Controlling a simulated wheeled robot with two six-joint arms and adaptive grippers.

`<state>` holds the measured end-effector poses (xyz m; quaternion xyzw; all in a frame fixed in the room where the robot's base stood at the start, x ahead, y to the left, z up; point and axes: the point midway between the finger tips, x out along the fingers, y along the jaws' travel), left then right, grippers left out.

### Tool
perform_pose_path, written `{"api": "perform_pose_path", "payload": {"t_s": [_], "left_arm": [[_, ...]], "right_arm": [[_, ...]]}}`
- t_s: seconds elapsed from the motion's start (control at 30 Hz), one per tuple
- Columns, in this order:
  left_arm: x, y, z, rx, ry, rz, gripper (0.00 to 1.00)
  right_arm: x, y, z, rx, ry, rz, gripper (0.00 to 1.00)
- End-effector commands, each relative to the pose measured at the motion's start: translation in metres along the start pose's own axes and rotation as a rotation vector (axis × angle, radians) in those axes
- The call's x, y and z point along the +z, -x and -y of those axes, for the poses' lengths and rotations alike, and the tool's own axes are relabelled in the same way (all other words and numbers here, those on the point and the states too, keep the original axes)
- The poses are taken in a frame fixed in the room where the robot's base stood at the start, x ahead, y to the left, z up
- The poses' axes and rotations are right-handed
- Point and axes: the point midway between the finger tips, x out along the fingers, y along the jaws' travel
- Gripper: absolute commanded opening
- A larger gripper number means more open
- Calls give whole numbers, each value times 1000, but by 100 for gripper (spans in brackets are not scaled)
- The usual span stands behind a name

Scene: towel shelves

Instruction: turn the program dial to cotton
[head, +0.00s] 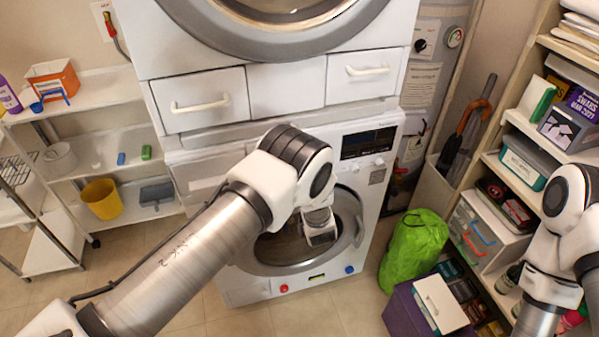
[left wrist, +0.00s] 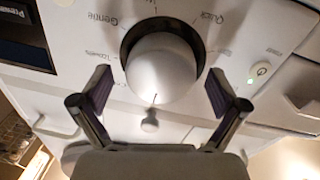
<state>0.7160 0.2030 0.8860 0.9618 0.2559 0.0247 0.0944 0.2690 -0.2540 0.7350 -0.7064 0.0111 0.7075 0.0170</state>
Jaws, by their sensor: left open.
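The program dial (left wrist: 163,68) is a large white knob in a dark ring, in the middle of the left wrist view. A thin dark line on its face runs toward the bottom of that picture. Printed labels around it read upside down; "Gentle" (left wrist: 103,19) and "Quick" (left wrist: 208,18) are legible, but I cannot make out cotton. My left gripper (left wrist: 162,92) is open, one finger on each side of the dial; contact cannot be told. In the head view the dial is hidden behind my left arm on the lower washing machine (head: 240,290). My right gripper is out of view.
The lower machine has a round glass door and a dark display (head: 368,143). Another machine (head: 275,40) stands above. A green bag (head: 413,250) and purple box (head: 405,310) stand on the floor at right, near shelves.

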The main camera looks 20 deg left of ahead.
Motion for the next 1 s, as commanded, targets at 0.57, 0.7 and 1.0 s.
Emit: {"api": "perform_pose_path", "payload": {"t_s": [0.57,0.7,1.0], "left_arm": [[-2,-10,0,1,-1,0,38],[-2,-10,0,1,-2,-1,38],[-1,-10,-1,0,-72,2,38]], "right_arm": [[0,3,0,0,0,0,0],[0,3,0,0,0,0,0],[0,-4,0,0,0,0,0]]}}
